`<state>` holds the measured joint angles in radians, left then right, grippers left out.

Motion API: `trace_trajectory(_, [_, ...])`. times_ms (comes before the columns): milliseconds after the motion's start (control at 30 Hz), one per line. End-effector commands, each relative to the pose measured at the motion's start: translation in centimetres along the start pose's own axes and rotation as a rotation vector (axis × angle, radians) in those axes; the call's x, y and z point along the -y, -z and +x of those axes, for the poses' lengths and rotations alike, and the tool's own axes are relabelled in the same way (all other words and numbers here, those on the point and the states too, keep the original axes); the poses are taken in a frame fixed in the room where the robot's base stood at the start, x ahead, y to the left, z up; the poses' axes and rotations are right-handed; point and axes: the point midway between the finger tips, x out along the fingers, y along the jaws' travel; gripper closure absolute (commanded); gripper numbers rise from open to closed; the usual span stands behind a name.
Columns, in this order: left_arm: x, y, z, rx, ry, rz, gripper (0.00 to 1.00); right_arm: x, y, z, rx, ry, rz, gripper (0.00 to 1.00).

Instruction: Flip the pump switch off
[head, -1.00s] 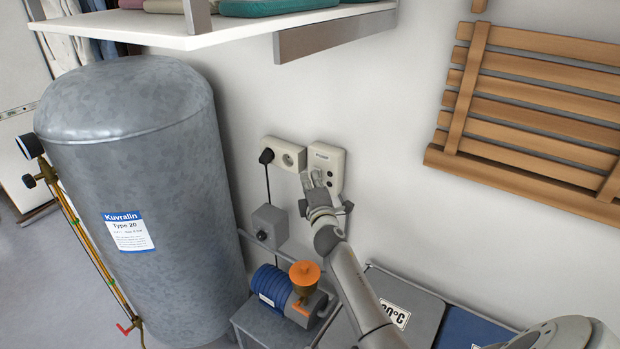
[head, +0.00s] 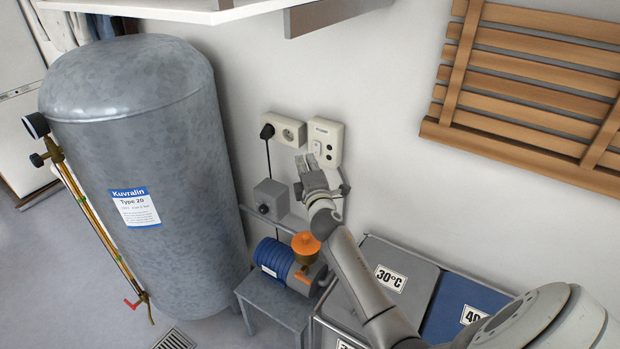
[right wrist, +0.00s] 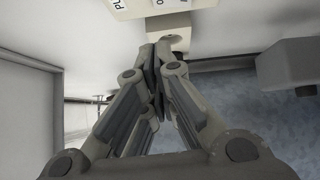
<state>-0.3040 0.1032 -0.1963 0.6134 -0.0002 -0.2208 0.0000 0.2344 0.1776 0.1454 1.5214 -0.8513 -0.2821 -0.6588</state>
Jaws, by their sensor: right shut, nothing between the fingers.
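The pump switch plate (head: 325,142) is a cream panel on the wall with a small printed label, a pale rocker (head: 316,148) on its left side and two dark round knobs on its right. In the right wrist view the plate (right wrist: 130,8) shows upside down at the top, with the rocker (right wrist: 168,33) sticking out. My right gripper (head: 306,162) is shut and empty, its fingertips just below and left of the rocker. In the right wrist view its fingertips (right wrist: 152,52) are close to the rocker; I cannot tell if they touch. My left gripper is out of view.
A socket with a black plug (head: 284,129) is left of the plate. Below are a grey box (head: 270,198) and the blue pump (head: 273,257) with an orange cap. A grey tank (head: 150,190) stands left, lidded bins (head: 400,262) right, a wooden rack (head: 530,95) above right.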

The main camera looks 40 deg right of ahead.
Motion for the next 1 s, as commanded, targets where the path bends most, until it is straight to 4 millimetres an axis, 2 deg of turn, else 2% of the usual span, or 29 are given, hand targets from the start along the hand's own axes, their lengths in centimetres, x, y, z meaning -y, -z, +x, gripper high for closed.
trace_trajectory(267, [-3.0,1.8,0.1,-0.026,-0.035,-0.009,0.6,-0.5,0.0,-4.2,-0.001,0.0,-0.001,1.0])
trace_trajectory(500, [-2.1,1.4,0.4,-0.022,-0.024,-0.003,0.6,-0.8,0.0,-6.7,-0.001,0.0,0.0,1.0])
trace_trajectory(1000, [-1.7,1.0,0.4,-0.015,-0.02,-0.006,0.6,-1.0,0.0,-7.2,-0.001,0.0,0.001,1.0])
